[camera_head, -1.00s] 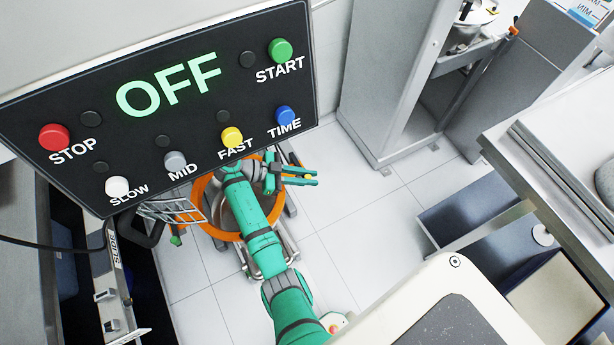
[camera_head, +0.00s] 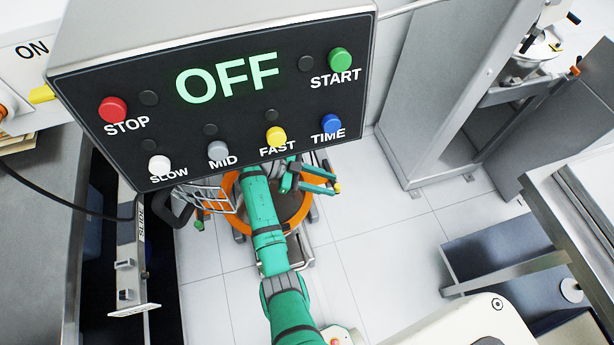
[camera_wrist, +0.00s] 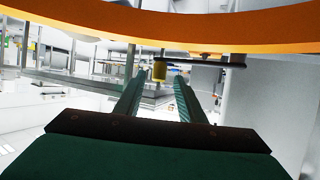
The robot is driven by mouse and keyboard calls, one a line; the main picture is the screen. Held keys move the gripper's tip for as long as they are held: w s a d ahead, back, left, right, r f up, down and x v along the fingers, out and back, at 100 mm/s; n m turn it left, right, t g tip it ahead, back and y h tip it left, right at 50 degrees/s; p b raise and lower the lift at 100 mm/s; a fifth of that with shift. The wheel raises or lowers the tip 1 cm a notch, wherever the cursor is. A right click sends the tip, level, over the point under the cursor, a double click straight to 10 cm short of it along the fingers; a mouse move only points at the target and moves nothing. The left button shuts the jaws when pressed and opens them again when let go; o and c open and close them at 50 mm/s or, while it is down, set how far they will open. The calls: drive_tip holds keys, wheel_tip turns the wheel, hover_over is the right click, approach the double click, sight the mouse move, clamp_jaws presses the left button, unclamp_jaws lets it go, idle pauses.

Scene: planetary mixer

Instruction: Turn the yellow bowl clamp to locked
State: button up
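The yellow bowl clamp (camera_wrist: 159,70) shows in the wrist view as a small yellow knob below the orange bowl rim (camera_wrist: 200,32). A dark bar runs to the right near it. In the head view a bit of yellow clamp (camera_head: 338,188) shows at my fingertips, right of the orange-rimmed bowl (camera_head: 233,222). My gripper (camera_wrist: 158,84) is open, with the knob between or just beyond its fingertips. I cannot tell whether either finger touches it. My green arm covers part of the bowl in the head view (camera_head: 334,182).
The mixer's control panel (camera_head: 225,100) reads OFF and hangs close above the bowl and my arm. A wire guard (camera_head: 205,197) is left of the bowl. A grey cabinet (camera_head: 425,100) stands behind at the right. The tiled floor (camera_head: 385,245) right of the bowl is clear.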

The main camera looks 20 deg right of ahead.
drive_tip(key=v, duration=0.7)
drive_tip(key=shift+f, duration=0.1)
idle(0.6)
